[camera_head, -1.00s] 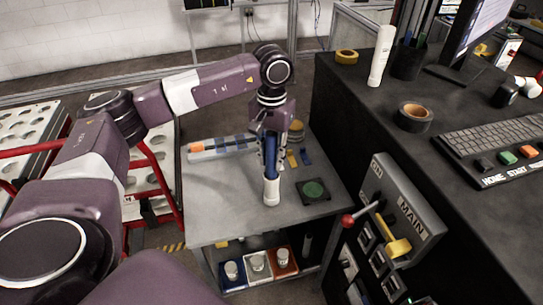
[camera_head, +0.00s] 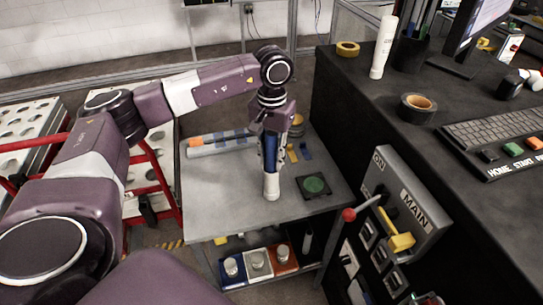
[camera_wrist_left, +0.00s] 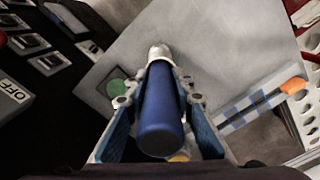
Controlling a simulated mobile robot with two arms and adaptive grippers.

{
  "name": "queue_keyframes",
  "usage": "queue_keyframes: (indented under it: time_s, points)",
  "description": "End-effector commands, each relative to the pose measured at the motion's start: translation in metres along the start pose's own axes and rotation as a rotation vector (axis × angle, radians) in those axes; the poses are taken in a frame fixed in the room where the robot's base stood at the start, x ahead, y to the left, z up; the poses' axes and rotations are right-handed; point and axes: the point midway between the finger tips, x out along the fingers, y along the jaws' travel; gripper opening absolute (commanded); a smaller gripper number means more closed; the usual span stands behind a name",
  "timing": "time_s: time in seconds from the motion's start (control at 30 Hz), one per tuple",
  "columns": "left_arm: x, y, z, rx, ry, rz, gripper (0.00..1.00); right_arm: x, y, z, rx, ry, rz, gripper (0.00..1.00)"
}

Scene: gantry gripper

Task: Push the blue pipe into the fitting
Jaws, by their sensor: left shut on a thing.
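The blue pipe (camera_wrist_left: 160,112) is held upright between the two fingers of my left gripper (camera_wrist_left: 157,88). In the head view a strip of the blue pipe (camera_head: 270,152) shows between the fingers of my left gripper (camera_head: 268,158). The white fitting (camera_head: 271,187) stands on the grey table at the pipe's lower end; it also shows in the left wrist view (camera_wrist_left: 159,54). The pipe's end meets or sits inside the fitting's top; how deep I cannot tell. My right gripper is out of view.
The grey table (camera_head: 225,205) has free room left of the fitting. A dark square plate with a green disc (camera_head: 314,186) lies to its right. A grey rack with blue and orange parts (camera_head: 215,143) lies behind. A control panel (camera_head: 408,205) with a red-knobbed lever stands to the right.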

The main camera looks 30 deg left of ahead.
Motion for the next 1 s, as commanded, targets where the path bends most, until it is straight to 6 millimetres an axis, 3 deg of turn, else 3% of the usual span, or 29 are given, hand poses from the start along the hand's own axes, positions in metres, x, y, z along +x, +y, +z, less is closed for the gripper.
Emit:
queue_keyframes:
  time_s: [0.6, 0.63, 0.8, 1.0]
  points:
    - [0.018, 0.0, 0.0, 0.0, -0.001, -0.001, 0.0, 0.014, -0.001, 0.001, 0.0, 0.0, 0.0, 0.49]
    - [0.018, 0.0, 0.0, 0.0, -0.001, -0.001, 0.23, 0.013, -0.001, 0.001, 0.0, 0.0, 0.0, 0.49]
    - [0.017, 0.0, 0.0, 0.0, -0.002, -0.001, 0.42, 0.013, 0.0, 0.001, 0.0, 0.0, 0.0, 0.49]
    - [0.016, 0.0, 0.0, 0.0, -0.001, -0.001, 0.43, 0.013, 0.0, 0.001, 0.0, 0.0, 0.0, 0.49]
